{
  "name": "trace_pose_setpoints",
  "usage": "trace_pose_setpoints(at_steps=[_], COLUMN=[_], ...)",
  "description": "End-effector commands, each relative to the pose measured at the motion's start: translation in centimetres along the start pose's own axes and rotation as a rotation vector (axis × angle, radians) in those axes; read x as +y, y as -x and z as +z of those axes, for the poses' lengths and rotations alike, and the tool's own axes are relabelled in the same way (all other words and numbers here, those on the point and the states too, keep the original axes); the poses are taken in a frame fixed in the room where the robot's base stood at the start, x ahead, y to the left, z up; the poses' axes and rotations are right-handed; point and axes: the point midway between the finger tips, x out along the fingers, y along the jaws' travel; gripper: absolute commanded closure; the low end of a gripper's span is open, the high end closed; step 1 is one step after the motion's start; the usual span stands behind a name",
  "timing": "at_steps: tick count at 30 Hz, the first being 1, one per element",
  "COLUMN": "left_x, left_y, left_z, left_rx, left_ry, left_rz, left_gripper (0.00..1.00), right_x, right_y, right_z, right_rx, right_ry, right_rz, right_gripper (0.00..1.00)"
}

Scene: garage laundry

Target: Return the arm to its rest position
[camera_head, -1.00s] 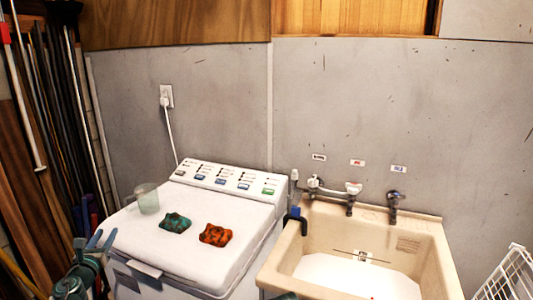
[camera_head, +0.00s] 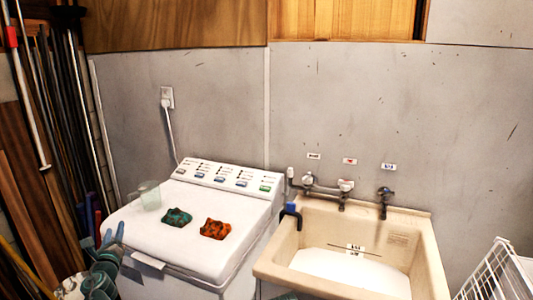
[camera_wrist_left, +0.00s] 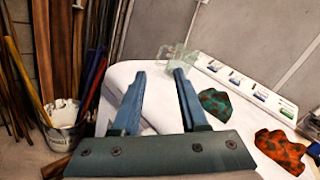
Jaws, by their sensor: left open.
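My left gripper (camera_head: 113,236) is at the lower left in the head view, in front of the washing machine's left front corner. In the left wrist view its two blue fingers (camera_wrist_left: 160,75) are spread apart with nothing between them. The right gripper is not in view. The washing machine (camera_head: 195,255) has a white lid carrying a clear cup (camera_head: 149,195), a dark green cloth (camera_head: 177,218) and an orange-red cloth (camera_head: 214,229). The cloths lie apart from each other, and the gripper touches none of these things.
A beige sink (camera_head: 345,228) with taps stands right of the machine. A white wire rack (camera_head: 497,275) is at the lower right. Long poles and boards (camera_head: 45,130) lean at the left. A white bucket (camera_wrist_left: 62,125) holding sticks stands left of the gripper in the left wrist view.

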Motion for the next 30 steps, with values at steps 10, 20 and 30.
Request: trace_pose_setpoints(at_steps=[10,20,30], left_x=[-5.5,-14.0,-20.4], left_y=[2.8,17.2,33.9], left_z=[-4.5,-18.7,-24.4], left_rx=[0.005,0.119,0.113], left_ry=[0.710,1.432,1.484], left_rz=[0.303,1.035,1.677], left_gripper=[0.57,0.57,0.57], right_x=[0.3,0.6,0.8], right_y=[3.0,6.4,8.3], right_z=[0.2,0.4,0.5], right_rx=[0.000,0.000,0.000], right_ry=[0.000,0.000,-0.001], right_rz=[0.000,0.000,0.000], right_gripper=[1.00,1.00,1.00])
